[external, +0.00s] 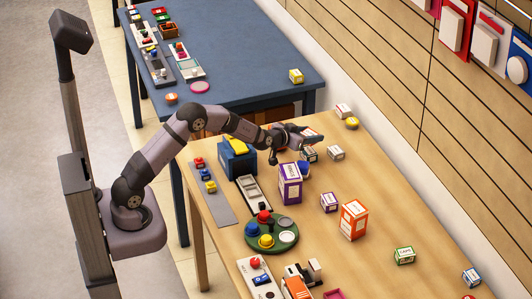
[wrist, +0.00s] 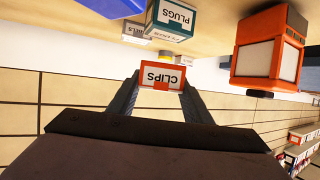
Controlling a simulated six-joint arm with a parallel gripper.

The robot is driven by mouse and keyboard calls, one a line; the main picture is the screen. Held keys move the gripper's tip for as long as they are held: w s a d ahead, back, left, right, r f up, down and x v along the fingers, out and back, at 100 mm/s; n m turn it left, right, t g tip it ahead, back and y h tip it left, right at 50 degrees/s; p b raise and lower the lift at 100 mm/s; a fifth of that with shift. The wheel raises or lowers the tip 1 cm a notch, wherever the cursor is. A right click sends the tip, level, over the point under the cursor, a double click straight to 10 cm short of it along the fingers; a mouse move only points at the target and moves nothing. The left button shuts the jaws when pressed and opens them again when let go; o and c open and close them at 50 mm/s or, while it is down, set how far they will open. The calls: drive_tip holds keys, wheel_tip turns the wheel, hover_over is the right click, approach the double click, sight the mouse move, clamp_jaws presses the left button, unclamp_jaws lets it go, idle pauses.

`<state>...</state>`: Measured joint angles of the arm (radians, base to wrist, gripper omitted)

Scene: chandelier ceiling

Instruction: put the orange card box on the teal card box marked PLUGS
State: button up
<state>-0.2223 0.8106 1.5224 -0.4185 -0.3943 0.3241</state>
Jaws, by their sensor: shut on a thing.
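The orange card box (wrist: 162,77), with a white label reading CLIPS, is between the two fingers of my gripper (external: 312,138). My gripper is shut on it, above the table. The lettering appears upside down in the wrist view. The teal card box marked PLUGS (wrist: 171,19) stands on the table beyond the held box and to one side, apart from it. In the external view my arm reaches across the table, and my gripper hides part of the group of small boxes below it.
Other small boxes (wrist: 166,44) stand near the PLUGS box, and a yellow round thing (external: 351,123) lies beyond. A purple-and-white box (external: 290,183) and an orange-and-white carton (external: 353,219) stand nearer the front.

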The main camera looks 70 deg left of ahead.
sight(309, 150)
drive_tip(key=shift+f, duration=1.8)
drive_tip(key=shift+f, duration=0.1)
drive_tip(key=shift+f, duration=0.15)
drive_tip(key=o, duration=1.2)
drive_tip(key=shift+c, duration=0.2)
drive_tip(key=shift+r, duration=0.3)
drive_tip(key=b+v, duration=0.1)
drive_tip(key=v, duration=1.1)
drive_tip(key=shift+d, duration=0.15)
